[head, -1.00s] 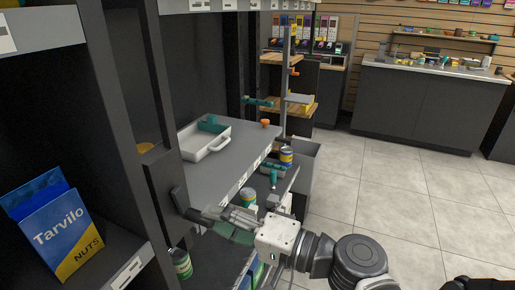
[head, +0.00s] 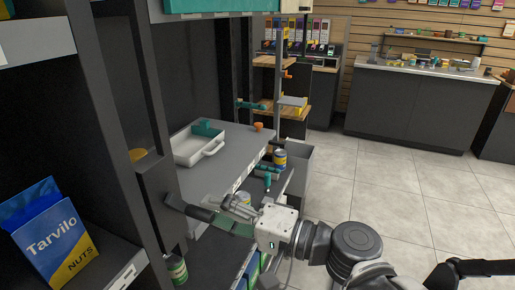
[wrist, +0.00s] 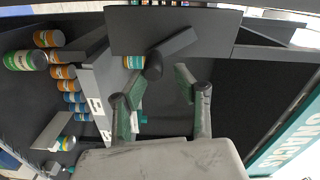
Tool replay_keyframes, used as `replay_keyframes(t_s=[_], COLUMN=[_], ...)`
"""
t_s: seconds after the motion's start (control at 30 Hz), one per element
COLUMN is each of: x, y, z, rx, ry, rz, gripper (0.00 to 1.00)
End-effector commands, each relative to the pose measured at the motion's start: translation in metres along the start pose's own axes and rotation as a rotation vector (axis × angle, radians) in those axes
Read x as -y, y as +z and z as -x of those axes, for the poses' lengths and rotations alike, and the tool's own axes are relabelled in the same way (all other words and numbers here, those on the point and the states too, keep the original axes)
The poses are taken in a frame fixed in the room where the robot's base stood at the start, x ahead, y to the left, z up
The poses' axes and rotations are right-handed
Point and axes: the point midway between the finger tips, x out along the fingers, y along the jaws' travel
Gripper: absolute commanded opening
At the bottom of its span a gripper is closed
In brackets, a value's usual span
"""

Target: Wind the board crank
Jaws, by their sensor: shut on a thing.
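The crank (head: 192,209) is a dark arm with a handle on a dark upright plate (head: 160,195) at the left shelf post. In the wrist view the plate (wrist: 135,30) spans the top, with the crank's angled arm (wrist: 176,45) and rounded knob (wrist: 153,67) before it. My gripper (head: 232,215) reaches the handle from the right, its green-padded fingers shut on it. In the wrist view my fingers (wrist: 158,90) stand on either side below the knob; the exact contact is unclear. A teal panel (head: 225,6) shows at the head view's top edge; a lettered teal board (wrist: 290,140) is in the wrist view.
A grey shelf (head: 215,180) holds a white tray (head: 186,156) behind my gripper. A blue nuts box (head: 45,235) stands front left. Cans (head: 280,158) stand on lower shelving. Several cans (wrist: 70,85) also show in the wrist view. The tiled floor (head: 380,180) at right is clear.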

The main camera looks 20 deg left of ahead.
Motion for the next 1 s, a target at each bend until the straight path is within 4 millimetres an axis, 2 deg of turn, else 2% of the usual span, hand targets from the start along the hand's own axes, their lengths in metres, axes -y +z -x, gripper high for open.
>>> replay_keyframes(t_s=[0.13,0.33,0.57,0.77,1.0], x=[0.001,0.007,0.007,0.014,0.016], y=[0.001,-0.007,-0.007,-0.012,-0.013], z=[0.000,0.000,0.000,0.000,0.000], rx=[0.003,0.001,0.002,0.003,0.003], ry=[-0.003,-0.002,-0.002,-0.003,-0.003], rz=[-0.002,-0.002,-0.002,-0.002,-0.002], gripper=[0.21,0.25,0.23,0.30,0.27])
